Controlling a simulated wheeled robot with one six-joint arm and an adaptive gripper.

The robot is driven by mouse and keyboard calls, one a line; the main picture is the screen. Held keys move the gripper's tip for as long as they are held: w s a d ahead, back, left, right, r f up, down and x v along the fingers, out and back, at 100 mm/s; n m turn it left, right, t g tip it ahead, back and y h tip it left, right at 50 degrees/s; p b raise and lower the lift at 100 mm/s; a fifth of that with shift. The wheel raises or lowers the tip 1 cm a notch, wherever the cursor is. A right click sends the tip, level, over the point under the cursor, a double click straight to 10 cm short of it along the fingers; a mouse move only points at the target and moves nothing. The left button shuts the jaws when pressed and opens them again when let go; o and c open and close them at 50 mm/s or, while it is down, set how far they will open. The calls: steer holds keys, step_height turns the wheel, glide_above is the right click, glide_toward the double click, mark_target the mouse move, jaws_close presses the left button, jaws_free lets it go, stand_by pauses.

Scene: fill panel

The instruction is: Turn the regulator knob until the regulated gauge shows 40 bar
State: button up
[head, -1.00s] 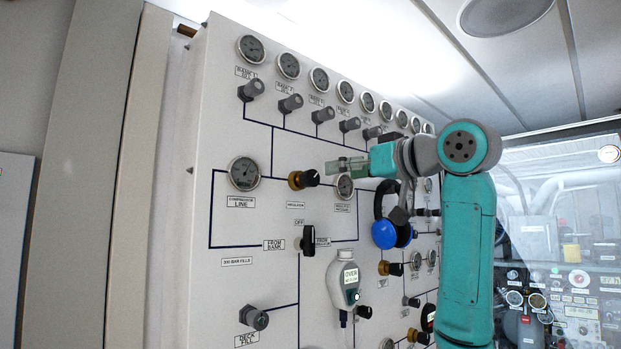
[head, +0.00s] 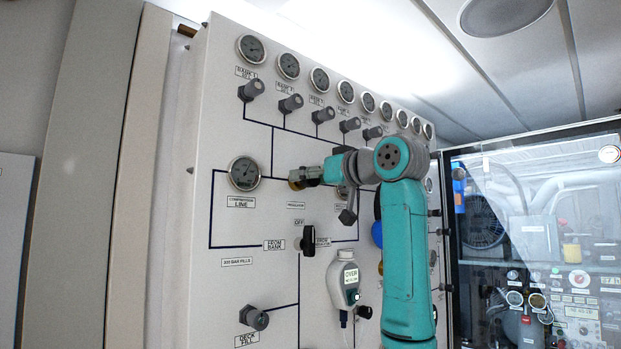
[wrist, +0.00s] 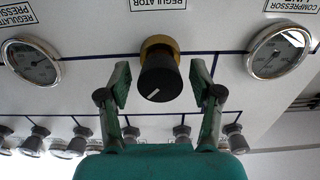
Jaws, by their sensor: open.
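The regulator knob (wrist: 158,78) is black on a brass collar, with a white line mark, under the regulator label in the wrist view. In the head view its brass collar (head: 295,184) shows only partly behind my gripper (head: 309,175). In the wrist view my gripper (wrist: 159,85) is open, with one finger on each side of the knob and visible gaps to it. The regulated pressure gauge (wrist: 32,61) shows at the left of the wrist view; its reading is too small to tell.
The compressor line gauge (head: 244,173) is left of the knob in the head view. A black-handled selector valve (head: 308,240) and a white oxygen analyser (head: 344,284) are below. Bank valves (head: 290,103) and several gauges line the top. A glass-fronted cabinet stands at right.

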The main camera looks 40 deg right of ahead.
steer(key=c, duration=1.2)
steer(key=shift+n, duration=0.5)
steer(key=o, duration=1.2)
steer(key=s, duration=1.2)
steer(key=shift+d, duration=0.15)
